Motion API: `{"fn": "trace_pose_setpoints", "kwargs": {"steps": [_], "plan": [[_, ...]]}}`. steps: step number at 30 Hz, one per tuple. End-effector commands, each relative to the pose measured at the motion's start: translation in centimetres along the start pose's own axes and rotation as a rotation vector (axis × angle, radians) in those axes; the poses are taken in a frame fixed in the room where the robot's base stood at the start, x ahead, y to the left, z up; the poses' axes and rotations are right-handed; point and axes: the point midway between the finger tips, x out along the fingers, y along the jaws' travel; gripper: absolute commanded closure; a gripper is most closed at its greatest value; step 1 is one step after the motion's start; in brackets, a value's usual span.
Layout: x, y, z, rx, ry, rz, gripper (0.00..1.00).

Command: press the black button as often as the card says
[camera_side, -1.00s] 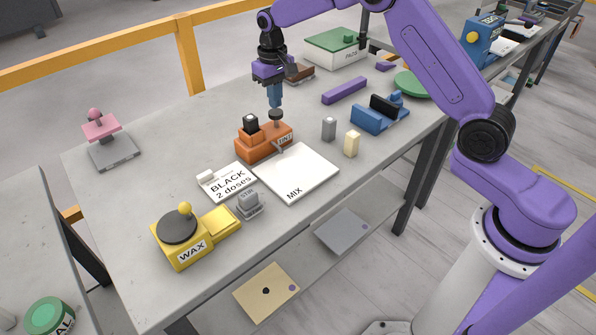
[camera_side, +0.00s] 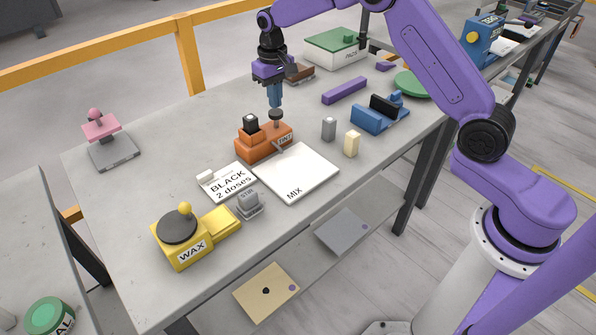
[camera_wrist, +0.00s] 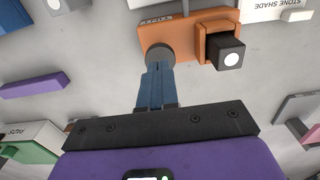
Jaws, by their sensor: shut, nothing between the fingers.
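The orange TINT dispenser (camera_side: 263,143) stands on the slab with a black cube (camera_side: 251,123) on its left part. Its dark round button (camera_side: 276,114) sits on a short stem at the right part; the button also shows in the wrist view (camera_wrist: 159,54). My gripper (camera_side: 274,105) is shut and empty, its blue fingers pointing down right over the button. I cannot tell whether the fingertips touch it or hang just above. The white card (camera_side: 228,183) reads "BLACK 2 doses". In the wrist view the dispenser (camera_wrist: 183,35) lies just beyond my fingertips (camera_wrist: 157,68).
A white MIX plate (camera_side: 295,173) lies in front of the dispenser. A grey STIR block (camera_side: 249,205) and a yellow WAX device (camera_side: 185,240) stand front left. Grey and cream blocks (camera_side: 351,144) and a blue holder (camera_side: 378,117) stand right.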

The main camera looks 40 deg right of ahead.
Motion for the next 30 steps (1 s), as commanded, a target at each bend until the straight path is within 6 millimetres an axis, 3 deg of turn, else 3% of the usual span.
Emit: {"fn": "trace_pose_setpoints", "kwargs": {"steps": [16, 30], "plan": [[0.1, 0.0, 0.0, 0.0, 0.0, 0.0, 1.0], [1.5, 0.0, 0.0, 0.0, -0.001, 0.0, 1.0]]}}
